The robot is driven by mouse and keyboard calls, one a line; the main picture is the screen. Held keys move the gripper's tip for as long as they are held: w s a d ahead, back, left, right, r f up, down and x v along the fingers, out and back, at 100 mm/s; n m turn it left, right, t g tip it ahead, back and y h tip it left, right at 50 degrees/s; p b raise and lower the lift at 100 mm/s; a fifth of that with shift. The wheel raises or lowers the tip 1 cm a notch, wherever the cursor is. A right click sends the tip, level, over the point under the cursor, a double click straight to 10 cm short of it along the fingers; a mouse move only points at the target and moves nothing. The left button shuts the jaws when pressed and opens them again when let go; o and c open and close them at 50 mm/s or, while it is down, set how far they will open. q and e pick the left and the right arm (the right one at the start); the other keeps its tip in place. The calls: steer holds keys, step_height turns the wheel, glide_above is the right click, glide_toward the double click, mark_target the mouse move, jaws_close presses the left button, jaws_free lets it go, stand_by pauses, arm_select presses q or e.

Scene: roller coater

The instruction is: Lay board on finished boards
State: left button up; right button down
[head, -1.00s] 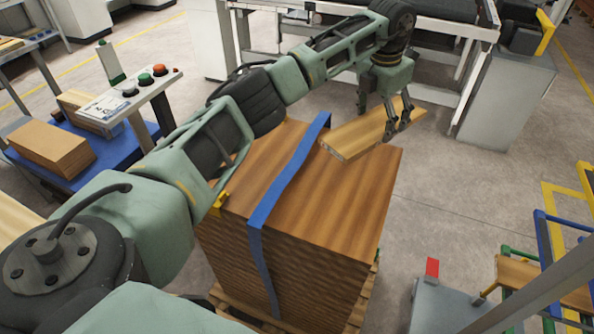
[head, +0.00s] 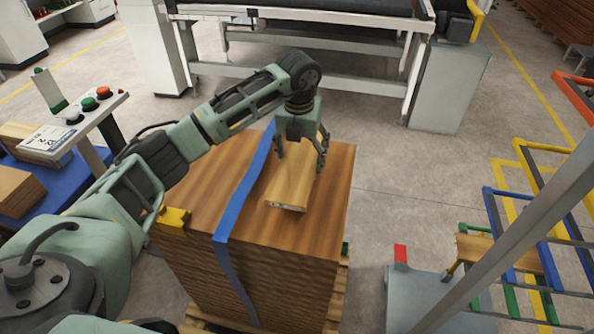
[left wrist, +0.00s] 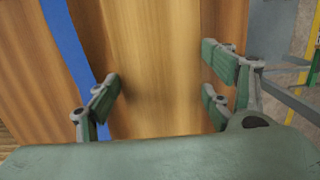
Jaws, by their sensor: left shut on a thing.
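A light wooden board (head: 289,190) is held by my left gripper (head: 303,163) over the stack of finished boards (head: 328,205). The stack is tall, darker brown, and stands on a pallet with a blue strap (head: 252,185) around it. The board appears right of the strap, low over the top; whether it touches is unclear. In the left wrist view the board (left wrist: 158,60) runs between the fingers of my left gripper (left wrist: 160,85), with the strap (left wrist: 68,45) left of it. The gripper hides part of the board. My right gripper is not in view.
A yellow clip (head: 174,217) sits at the stack's left corner. A control panel with buttons (head: 75,120) and a blue table with boards stand left. A white-framed machine (head: 300,75) stands behind. A grey box (head: 425,295) and coloured frames stand right, with bare floor between.

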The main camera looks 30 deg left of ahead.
mark_target(298, 175)
arm_select(q)
steer(key=shift+s+d+f, duration=0.15)
steer(key=shift+s+f, duration=0.2)
steer(key=shift+s, duration=0.25)
steer(key=shift+s+d+f, duration=0.1)
steer(key=shift+s+f, duration=0.2)
steer(key=shift+s, duration=0.3)
step_height(298, 175, down, 4)
steer(key=shift+r+p, duration=0.1)
steer(key=shift+p, duration=0.75)
steer(key=shift+f, duration=0.3)
steer(key=o, duration=1.5)
steer(key=shift+c, duration=0.2)
steer(key=shift+r, duration=0.1)
